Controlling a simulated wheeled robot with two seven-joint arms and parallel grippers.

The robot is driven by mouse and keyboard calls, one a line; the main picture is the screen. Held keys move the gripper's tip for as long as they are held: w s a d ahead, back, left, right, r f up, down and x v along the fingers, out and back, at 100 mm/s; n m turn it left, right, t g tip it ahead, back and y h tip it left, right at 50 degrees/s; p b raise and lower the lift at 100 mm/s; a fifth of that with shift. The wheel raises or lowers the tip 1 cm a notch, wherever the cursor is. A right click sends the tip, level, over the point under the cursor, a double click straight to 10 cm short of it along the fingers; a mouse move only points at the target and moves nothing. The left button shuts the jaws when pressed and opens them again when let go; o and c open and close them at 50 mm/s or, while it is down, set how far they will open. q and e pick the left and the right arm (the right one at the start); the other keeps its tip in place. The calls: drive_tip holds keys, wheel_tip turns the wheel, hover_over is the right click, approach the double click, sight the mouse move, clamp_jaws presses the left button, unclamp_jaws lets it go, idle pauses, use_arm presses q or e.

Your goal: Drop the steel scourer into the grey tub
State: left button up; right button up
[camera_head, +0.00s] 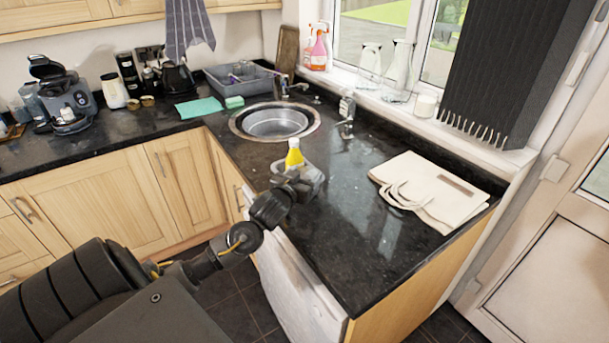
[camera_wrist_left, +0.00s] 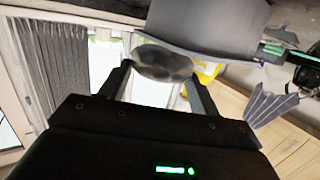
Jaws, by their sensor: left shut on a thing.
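My left gripper (camera_head: 298,181) is over the counter, in front of a yellow bottle. In the left wrist view its two fingers (camera_wrist_left: 160,84) are shut on the steel scourer (camera_wrist_left: 165,62), a dark grey rounded lump. The grey tub (camera_head: 317,177) stands on the counter by the bottle, partly hidden behind my gripper. It also shows large at the top of the wrist view (camera_wrist_left: 205,28), close to the scourer. I cannot tell how high the scourer is over the tub. My right gripper is not in view.
The yellow bottle (camera_head: 294,158) stands close to the tub. A folded cream bag (camera_head: 432,190) lies at the right. The dark counter between bag and tub is clear.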

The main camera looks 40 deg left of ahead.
use_arm(q)
drive_tip(key=shift+f, duration=0.3)
drive_tip(key=o, duration=0.9)
drive_tip(key=shift+o, duration=0.2)
drive_tip(key=shift+s+r, duration=0.1)
drive_tip(key=shift+r, duration=0.55)
drive_tip(key=b+v, duration=0.2)
drive_tip(key=v, duration=1)
